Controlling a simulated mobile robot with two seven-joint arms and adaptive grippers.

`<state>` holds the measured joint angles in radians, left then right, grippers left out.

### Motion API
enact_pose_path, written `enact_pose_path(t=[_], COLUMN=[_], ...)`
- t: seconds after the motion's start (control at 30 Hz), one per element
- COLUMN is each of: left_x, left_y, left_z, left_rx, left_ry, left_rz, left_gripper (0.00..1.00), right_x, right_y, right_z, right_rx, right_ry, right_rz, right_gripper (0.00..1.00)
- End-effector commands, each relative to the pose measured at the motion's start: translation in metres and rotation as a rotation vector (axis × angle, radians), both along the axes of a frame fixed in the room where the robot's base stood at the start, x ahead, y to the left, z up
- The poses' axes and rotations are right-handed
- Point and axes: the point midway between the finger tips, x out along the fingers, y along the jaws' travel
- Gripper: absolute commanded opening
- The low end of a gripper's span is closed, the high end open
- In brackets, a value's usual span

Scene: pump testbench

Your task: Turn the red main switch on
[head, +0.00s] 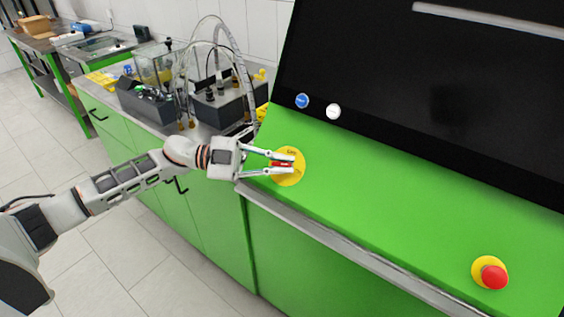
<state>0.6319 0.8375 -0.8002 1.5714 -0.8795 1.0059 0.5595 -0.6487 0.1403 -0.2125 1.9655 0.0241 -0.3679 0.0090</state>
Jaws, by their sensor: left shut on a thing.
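The red main switch (281,164) sits on a round yellow plate (290,178) on the sloped green console. My left gripper (287,164) reaches in from the left, with its two fingers on either side of the red handle. It is shut on the handle, which lies between the fingers and is partly hidden by them. The handle seems to lie roughly level in the picture, but its exact angle is hard to tell. My right gripper is not in view.
A red emergency button (494,276) on a yellow base is at the console's lower right. A blue button (302,101) and a white button (333,111) sit below the dark screen (430,90). Pump equipment with hoses (215,100) stands behind my left gripper. The console's middle is clear.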

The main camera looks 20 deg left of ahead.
Motion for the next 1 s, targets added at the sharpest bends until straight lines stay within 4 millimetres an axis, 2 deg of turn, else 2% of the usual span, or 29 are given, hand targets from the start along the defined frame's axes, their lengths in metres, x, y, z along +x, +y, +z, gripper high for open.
enact_pose_path(t=[0.5,1.0], left_x=[-0.002,-0.003], left_y=[-0.001,-0.001], left_z=[-0.002,-0.003], left_rx=[0.226,0.264], left_ry=[-0.082,-0.094], left_rz=[-0.226,-0.267], left_gripper=[0.00,0.00], right_x=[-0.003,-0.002], right_y=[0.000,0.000], right_z=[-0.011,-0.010], right_rx=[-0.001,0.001], right_ry=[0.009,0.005], right_rz=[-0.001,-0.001], right_gripper=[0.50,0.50])
